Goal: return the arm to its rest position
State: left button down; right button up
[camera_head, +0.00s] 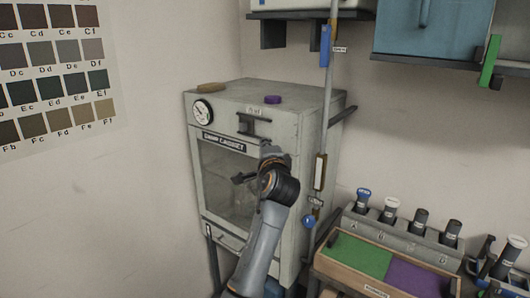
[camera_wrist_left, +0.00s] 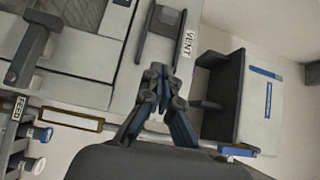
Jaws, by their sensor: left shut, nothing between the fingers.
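The vent handle (camera_head: 254,127) also shows at the cabinet's upper front in the head view. My right gripper is in neither view.
A vertical rod (camera_head: 328,85) with coloured grips stands right of the cabinet. A rack (camera_head: 400,236) with several dark-bodied, capped pieces and a wooden tray (camera_head: 345,284) with green and purple panels are lower right. A blue wall cabinet (camera_head: 420,28) hangs above.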

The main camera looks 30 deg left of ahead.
pick_arm(q)
jog(key=shift+s+d, duration=0.1)
jog(key=shift+s, duration=0.3)
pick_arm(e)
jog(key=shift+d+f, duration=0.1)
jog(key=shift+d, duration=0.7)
pick_arm(q)
jog(key=shift+d, duration=0.1)
